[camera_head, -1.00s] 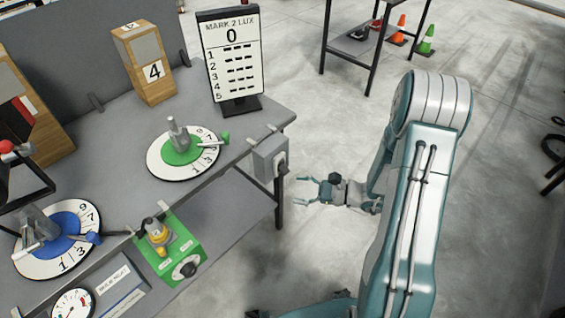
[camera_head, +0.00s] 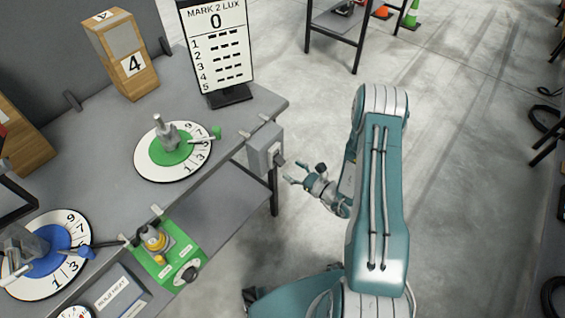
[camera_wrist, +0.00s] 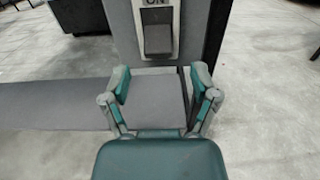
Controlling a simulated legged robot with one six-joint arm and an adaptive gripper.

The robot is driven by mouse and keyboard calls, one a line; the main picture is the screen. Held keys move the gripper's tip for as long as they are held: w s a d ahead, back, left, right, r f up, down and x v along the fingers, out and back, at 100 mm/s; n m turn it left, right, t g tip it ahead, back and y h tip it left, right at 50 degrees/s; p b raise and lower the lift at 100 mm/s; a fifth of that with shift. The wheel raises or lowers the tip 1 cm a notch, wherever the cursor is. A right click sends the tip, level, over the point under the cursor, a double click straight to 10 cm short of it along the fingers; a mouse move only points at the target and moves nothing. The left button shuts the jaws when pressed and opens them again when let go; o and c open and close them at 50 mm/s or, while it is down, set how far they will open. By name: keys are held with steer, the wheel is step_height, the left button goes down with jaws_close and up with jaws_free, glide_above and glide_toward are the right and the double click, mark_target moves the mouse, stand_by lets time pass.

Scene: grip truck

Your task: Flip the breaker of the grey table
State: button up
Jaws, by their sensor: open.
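The breaker (camera_head: 265,150) is a grey box fixed to the right end of the grey table (camera_head: 215,205). In the wrist view the breaker's switch (camera_wrist: 158,38) shows as a dark rocker in a light plate, with the word ON above it. My gripper (camera_head: 288,171) is open and empty, just right of the breaker in the head view. In the wrist view my gripper (camera_wrist: 160,82) has its fingers spread on both sides below the switch. I see no clear contact with it.
On the table stand a green dial (camera_head: 175,152), a blue dial (camera_head: 48,262), a numbered wooden block (camera_head: 130,65) and a MARK 2 LUX board (camera_head: 218,50).

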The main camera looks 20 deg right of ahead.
mark_target(282, 162)
steer(key=x, duration=0.4)
steer(key=shift+w+a, duration=0.15)
steer(key=shift+a, duration=0.05)
steer(key=shift+d, duration=0.1)
jaws_close()
